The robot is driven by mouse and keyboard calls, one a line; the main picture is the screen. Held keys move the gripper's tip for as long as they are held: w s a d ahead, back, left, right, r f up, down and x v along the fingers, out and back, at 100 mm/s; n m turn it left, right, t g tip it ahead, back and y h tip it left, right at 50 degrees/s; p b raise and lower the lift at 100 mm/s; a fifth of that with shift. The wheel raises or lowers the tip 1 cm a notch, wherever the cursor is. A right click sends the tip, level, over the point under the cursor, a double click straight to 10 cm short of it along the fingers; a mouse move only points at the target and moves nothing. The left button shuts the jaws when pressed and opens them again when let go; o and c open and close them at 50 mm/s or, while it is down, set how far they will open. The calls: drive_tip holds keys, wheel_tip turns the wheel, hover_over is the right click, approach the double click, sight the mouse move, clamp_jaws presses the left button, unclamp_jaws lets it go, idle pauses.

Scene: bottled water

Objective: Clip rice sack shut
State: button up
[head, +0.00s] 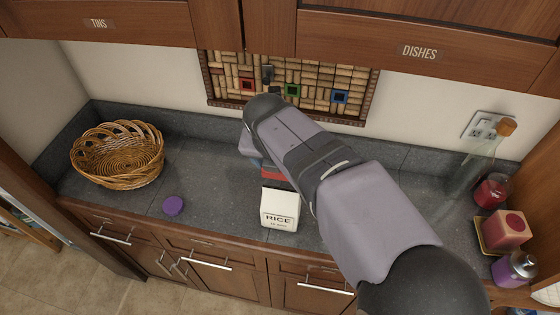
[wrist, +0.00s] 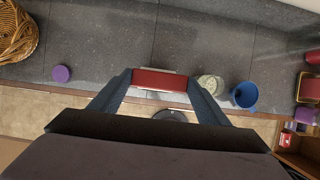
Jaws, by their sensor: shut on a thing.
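The white rice sack (head: 280,208), with "RICE" printed on its front, stands upright near the front edge of the counter. A red clip (wrist: 160,80) lies crosswise between the two fingers of my gripper (wrist: 158,84), which is shut on it. In the head view the red clip (head: 273,174) shows just above and behind the top of the sack. My arm hides most of my gripper there. Pale parts of the sack show below the clip in the wrist view, but I cannot tell whether the clip touches the sack's top.
A wicker basket (head: 118,155) stands at the left, with a purple round lid (head: 173,205) right of it. A blue cup (wrist: 243,95) and a pale green jar (wrist: 210,86) are right of my gripper. A cork board (head: 290,90) hangs behind. Counter between basket and sack is mostly clear.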

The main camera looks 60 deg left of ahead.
drive_tip(key=shift+p, duration=0.5)
drive_tip(key=shift+f+b, duration=1.65)
drive_tip(key=shift+f, duration=1.75)
drive_tip(key=shift+p, duration=0.4)
drive_tip(key=shift+f+p, duration=0.4)
drive_tip(key=shift+f, duration=0.05)
drive_tip(key=o, duration=1.3)
drive_tip(key=shift+r, duration=0.15)
